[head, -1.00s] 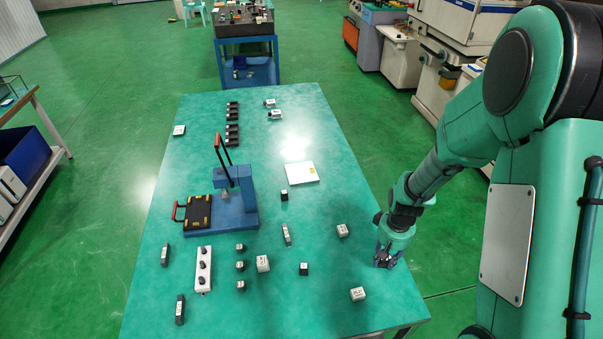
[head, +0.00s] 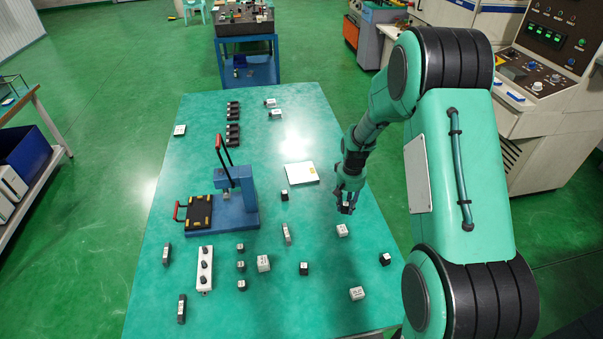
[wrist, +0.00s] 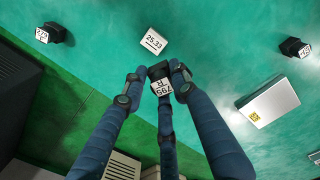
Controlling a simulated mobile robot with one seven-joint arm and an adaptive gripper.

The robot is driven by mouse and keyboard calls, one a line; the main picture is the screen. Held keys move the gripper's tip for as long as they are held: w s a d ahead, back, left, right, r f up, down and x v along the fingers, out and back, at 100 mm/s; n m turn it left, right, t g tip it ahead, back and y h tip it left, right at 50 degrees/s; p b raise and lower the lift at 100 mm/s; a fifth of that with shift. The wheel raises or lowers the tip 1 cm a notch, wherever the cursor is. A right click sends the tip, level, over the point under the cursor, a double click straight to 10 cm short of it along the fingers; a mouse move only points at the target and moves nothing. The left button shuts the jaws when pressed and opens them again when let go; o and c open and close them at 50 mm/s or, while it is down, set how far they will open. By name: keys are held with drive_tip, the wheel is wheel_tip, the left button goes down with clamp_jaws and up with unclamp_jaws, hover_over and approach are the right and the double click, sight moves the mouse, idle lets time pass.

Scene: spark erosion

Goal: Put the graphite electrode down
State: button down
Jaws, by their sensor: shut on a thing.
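My gripper (head: 348,204) is over the right side of the green table (head: 330,125), its fingers pointing down. In the wrist view, my gripper (wrist: 158,84) is shut on a small dark block, the graphite electrode (wrist: 161,84), with a white label on its face. In the head view the electrode (head: 345,209) shows only as a dark spot between the fingertips. It appears to be held above the table; the exact gap is hard to tell. A white block (head: 342,230) stands just in front, marked 25.33 in the wrist view (wrist: 153,41).
A white plate (head: 302,173) and a black block (head: 284,195) lie to the left of my gripper. Another black block (head: 385,259) is near the right edge. A blue press (head: 236,212) stands further left. Bare table surrounds the spot below my gripper.

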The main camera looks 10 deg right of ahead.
drive_tip(key=w+a+f, duration=0.1)
drive_tip(key=w+a, duration=0.5)
drive_tip(key=w, duration=0.2)
drive_tip(key=w+a+f+p, duration=0.1)
drive_tip(key=w+a+f, duration=0.1)
drive_tip(key=w+a, duration=0.4)
drive_tip(key=w, duration=0.2)
drive_tip(key=shift+w+m, duration=0.3)
drive_tip(key=shift+w, duration=0.05)
drive_tip(key=shift+w+d, duration=0.1)
drive_tip(key=shift+w, duration=0.05)
drive_tip(key=b, duration=0.1)
hover_over(299, 174)
drive_tip(key=s, duration=0.2)
drive_tip(key=shift+d+f, duration=0.15)
drive_tip(key=shift+f, duration=0.65)
drive_tip(key=shift+w, duration=1.1)
drive_tip(key=shift+f+b, duration=0.3)
drive_tip(key=shift+f, duration=1.4)
drive_tip(key=shift+f, duration=0.2)
